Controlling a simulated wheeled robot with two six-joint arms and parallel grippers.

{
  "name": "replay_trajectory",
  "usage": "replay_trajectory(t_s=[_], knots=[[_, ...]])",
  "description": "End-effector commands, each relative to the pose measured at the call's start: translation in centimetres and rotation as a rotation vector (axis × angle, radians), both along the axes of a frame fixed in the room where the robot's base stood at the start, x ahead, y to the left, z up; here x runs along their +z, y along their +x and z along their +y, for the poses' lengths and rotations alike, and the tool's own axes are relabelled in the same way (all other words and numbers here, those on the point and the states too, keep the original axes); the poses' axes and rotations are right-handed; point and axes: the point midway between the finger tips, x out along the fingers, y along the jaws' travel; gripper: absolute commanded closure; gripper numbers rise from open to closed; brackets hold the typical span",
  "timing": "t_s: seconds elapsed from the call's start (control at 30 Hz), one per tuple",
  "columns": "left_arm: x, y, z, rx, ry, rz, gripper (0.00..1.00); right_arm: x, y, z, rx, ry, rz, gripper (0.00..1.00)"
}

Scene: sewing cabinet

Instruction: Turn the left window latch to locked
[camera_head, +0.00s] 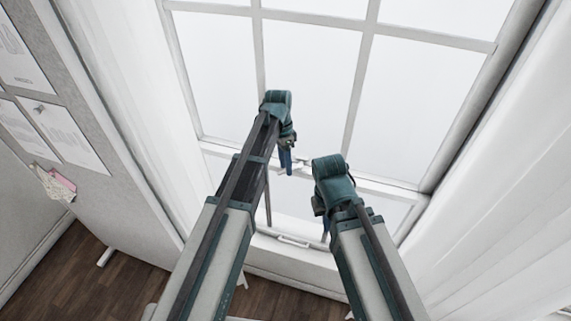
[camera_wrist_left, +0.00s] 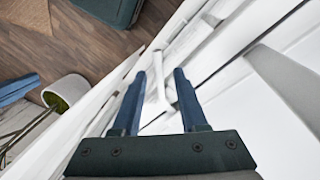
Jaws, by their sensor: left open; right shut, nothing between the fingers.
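The window latch is a small white lever (camera_wrist_left: 160,78) on the white window rail. In the left wrist view it stands between the two blue fingers of my left gripper (camera_wrist_left: 159,72), with a gap visible on each side. In the head view my left gripper (camera_head: 285,160) is at the window's middle rail, beside a small white latch part (camera_head: 301,161). The left gripper is open. My right gripper (camera_head: 326,228) is lower and to the right, in front of the lower pane. Its fingers are mostly hidden behind its own wrist, and it is shut and empty.
The white window frame (camera_head: 420,43) fills the back. White curtains (camera_head: 130,80) hang on both sides. A white handle (camera_head: 293,241) is on the lower sash. In the left wrist view a pot with a green inside (camera_wrist_left: 65,92) stands on the wooden floor (camera_wrist_left: 70,40).

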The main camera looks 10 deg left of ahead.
Motion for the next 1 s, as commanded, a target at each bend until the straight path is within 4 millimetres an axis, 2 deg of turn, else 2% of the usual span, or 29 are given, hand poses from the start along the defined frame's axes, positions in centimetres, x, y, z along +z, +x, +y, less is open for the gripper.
replay_trajectory(t_s=[0.27,0.8,1.0], knots=[[1.0,0.1,0.1,0.0,0.0,0.0,0.57,1.0,0.0,0.0,-0.002,0.0,0.0,1.0],[7.1,1.1,0.8,0.0,0.0,0.0,0.57,7.1,0.0,0.0,-0.006,0.001,0.001,1.0],[7.4,1.2,0.8,0.0,0.0,0.0,0.57,7.4,0.0,0.0,-0.005,0.001,0.002,1.0]])
